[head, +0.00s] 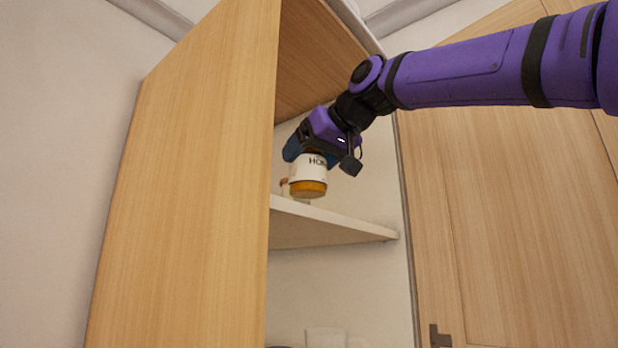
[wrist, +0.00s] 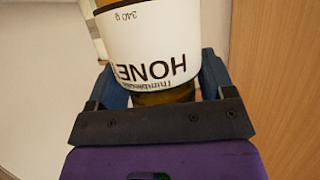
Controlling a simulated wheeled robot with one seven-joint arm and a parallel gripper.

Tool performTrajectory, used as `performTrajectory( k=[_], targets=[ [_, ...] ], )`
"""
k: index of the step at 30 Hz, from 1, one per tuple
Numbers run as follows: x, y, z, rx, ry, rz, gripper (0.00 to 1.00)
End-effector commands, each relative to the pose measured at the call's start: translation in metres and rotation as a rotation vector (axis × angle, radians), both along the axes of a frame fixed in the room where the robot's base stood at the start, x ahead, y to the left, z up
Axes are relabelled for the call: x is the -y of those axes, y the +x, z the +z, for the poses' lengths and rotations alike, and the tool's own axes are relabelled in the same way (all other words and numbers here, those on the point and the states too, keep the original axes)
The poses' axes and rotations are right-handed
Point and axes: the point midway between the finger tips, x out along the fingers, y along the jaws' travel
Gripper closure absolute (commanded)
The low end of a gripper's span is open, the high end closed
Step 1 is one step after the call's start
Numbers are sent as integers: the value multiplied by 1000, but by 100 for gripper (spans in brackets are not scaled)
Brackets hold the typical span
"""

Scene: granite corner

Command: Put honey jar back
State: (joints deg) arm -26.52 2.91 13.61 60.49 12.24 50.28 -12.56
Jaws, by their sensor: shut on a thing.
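The honey jar (head: 308,177) has a white label reading HONEY and an amber base. My gripper (head: 308,152) is shut on it from above. In the head view the jar hangs upright inside the open cabinet, its base near the level of the cabinet shelf (head: 325,225). I cannot tell whether it touches the shelf. In the wrist view the honey jar (wrist: 150,45) fills the space between the two blue fingers of my gripper (wrist: 155,80), with its label upside down in the picture.
The open cabinet door (head: 190,180) stands to the left of the shelf. A closed wooden door (head: 510,210) is on the right. A small item (head: 284,187) stands behind the jar, partly hidden. White objects (head: 325,338) show at the bottom, below the shelf.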

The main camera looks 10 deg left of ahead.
Motion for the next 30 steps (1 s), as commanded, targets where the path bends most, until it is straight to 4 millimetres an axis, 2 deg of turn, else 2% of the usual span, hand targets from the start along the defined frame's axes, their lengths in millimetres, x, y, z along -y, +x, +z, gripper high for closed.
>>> performTrajectory(
  k=[4, 13, 26, 27, 29, 30],
  targets=[
    [1, -1, -6, 2, 0, -1, 72],
    [0, -1, -37, 0, 1, 0, 72],
    [0, 0, -42, 2, 1, -1, 72],
    [0, 0, -42, 0, 0, 0, 15],
    [0, 0, -42, 0, 0, 0, 2],
    [0, 0, -42, 0, 0, 0, 0]
  ],
)
